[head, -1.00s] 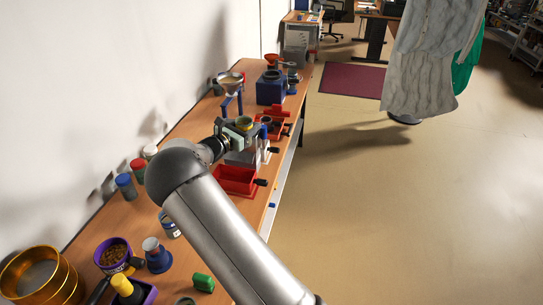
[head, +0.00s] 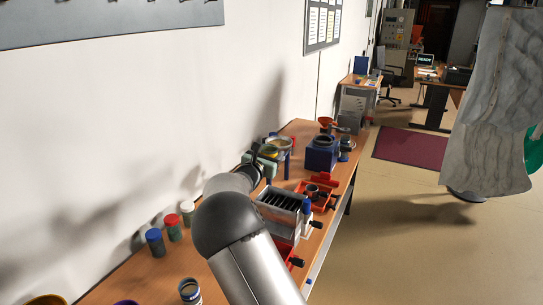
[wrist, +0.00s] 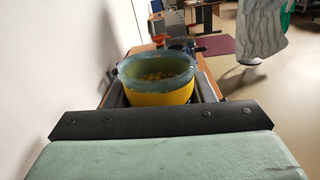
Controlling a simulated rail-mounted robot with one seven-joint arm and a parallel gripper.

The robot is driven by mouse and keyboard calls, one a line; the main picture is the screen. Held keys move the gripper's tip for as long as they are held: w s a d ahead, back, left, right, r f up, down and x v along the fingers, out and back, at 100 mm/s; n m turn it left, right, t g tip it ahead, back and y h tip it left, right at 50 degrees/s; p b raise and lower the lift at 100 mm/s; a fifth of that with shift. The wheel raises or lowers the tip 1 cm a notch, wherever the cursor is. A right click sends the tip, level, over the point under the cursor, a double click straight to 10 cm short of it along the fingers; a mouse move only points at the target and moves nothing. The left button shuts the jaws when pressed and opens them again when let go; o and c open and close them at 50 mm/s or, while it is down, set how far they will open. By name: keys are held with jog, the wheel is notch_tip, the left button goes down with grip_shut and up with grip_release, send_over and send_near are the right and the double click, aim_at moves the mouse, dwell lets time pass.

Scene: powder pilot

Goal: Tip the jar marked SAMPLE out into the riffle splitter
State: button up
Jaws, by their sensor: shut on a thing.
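My gripper (wrist: 160,95) is shut on a jar (wrist: 158,92) with a yellow body and a grey-green rim. Yellowish-brown granules show inside it, and no marking on it can be read. In the head view my gripper (head: 262,162) holds the jar (head: 268,151) above the bench, to the left of and beyond the riffle splitter. The riffle splitter (head: 282,203) is a pale box with a row of dark slots on top, clear of my gripper. Its red pans (head: 298,262) stand at its sides.
A blue-legged stand (head: 288,165) is close behind my gripper, partly hidden. A blue machine (head: 321,153) stands farther along the bench. Capped jars, one blue-lidded (head: 154,242) and one red-lidded (head: 173,227), line the wall side. The wall is close on the left.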

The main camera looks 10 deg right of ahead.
jog(key=shift+s+a+f+b, duration=0.1)
jog(key=shift+b, duration=0.4)
notch_tip(320, 180, down, 4)
jog(key=m+b, duration=0.1)
jog(key=b, duration=0.5)
jog(key=shift+a+m, duration=0.1)
jog(key=shift+m, duration=0.3)
jog(key=m+b, duration=0.1)
jog(key=b, duration=0.1)
jog(key=shift+w+a+r+m+b, duration=0.1)
jog(key=shift+w+r+m+b, duration=0.1)
jog(key=shift+m+b, duration=0.2)
jog(key=shift+m+b, duration=0.3)
jog(key=shift+b, duration=0.3)
jog(key=shift+f, duration=0.1)
jog(key=f+m+b, duration=0.2)
jog(key=b, duration=0.3)
jog(key=shift+a, duration=0.15)
jog(key=shift+b, duration=0.4)
jog(key=shift+f+m+b, duration=0.2)
jog(key=shift+m+b, duration=0.5)
jog(key=shift+b, duration=0.15)
jog(key=m+b, duration=0.1)
jog(key=b, duration=0.1)
jog(key=f+m+b, duration=0.1)
jog(key=b, duration=0.2)
jog(key=shift+m, duration=0.4)
